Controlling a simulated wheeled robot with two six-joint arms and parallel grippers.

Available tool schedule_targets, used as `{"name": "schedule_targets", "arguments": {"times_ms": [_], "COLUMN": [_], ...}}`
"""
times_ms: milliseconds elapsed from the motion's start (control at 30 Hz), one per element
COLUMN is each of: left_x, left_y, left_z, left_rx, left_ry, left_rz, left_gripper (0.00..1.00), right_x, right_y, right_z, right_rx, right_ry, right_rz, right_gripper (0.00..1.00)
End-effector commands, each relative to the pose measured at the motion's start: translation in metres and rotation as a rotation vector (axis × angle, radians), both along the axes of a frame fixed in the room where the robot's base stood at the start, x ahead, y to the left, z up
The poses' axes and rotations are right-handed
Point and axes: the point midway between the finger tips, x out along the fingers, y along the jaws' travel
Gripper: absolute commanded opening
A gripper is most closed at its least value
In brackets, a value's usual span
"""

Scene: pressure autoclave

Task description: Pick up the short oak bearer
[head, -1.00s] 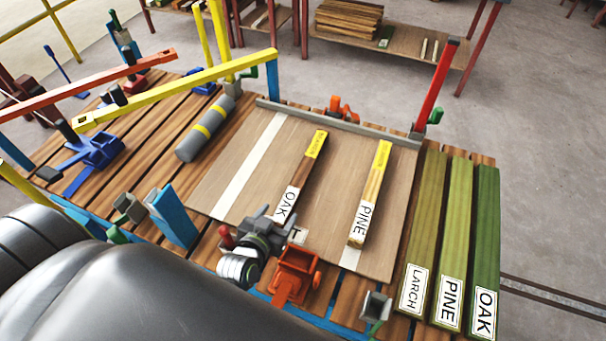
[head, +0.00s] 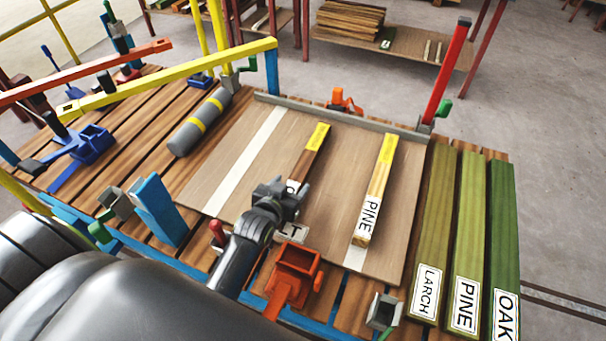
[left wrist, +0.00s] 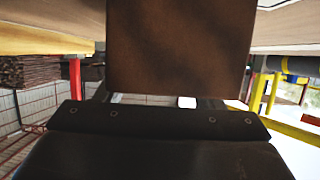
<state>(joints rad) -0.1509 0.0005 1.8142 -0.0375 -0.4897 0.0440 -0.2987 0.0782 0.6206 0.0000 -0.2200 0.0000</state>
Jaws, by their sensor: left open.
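The short oak bearer (head: 312,150) lies on the board in the head view, dark brown with a yellow far end. Its near end and OAK label are mostly hidden behind my left gripper (head: 285,192). That gripper is open at the bearer's near end; I cannot tell whether the fingers touch it. In the left wrist view a dark brown face (left wrist: 180,45), apparently the oak bearer, fills the upper middle close to the gripper's black body (left wrist: 155,120). The short pine bearer (head: 377,185) lies to the right on the same board. My right gripper is not in view.
The tan board (head: 225,160) lies on a slatted bench with a grey rail behind. Long larch (head: 435,225), pine (head: 467,230) and oak (head: 502,235) bearers lie at right. An orange bracket (head: 295,270) and blue post (head: 160,210) stand near the arm. A grey cylinder (head: 200,122) lies left.

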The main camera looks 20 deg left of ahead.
Motion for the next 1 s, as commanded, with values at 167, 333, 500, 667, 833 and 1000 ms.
{"name": "schedule_targets", "arguments": {"times_ms": [167, 333, 500, 667, 833, 1000], "left_x": [0.015, 0.019, 0.019, 0.019, 0.019, 0.019], "left_y": [0.001, 0.001, 0.001, 0.001, 0.001, 0.001], "left_z": [-0.009, -0.009, -0.008, -0.008, -0.008, -0.008], "left_rx": [0.001, 0.000, 0.000, 0.000, 0.000, 0.000], "left_ry": [-0.001, 0.001, 0.001, 0.001, 0.001, 0.001], "left_rz": [-0.001, 0.000, 0.000, 0.000, 0.000, 0.000], "left_gripper": [0.62, 0.62, 0.62, 0.43, 0.21, 0.00], "right_x": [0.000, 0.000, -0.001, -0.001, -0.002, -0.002], "right_y": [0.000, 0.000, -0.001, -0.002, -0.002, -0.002], "right_z": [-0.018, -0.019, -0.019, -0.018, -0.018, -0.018], "right_rx": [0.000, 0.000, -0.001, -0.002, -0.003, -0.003], "right_ry": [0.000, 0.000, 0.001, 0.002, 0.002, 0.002], "right_rz": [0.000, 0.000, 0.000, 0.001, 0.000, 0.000], "right_gripper": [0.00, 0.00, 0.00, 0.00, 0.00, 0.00]}}
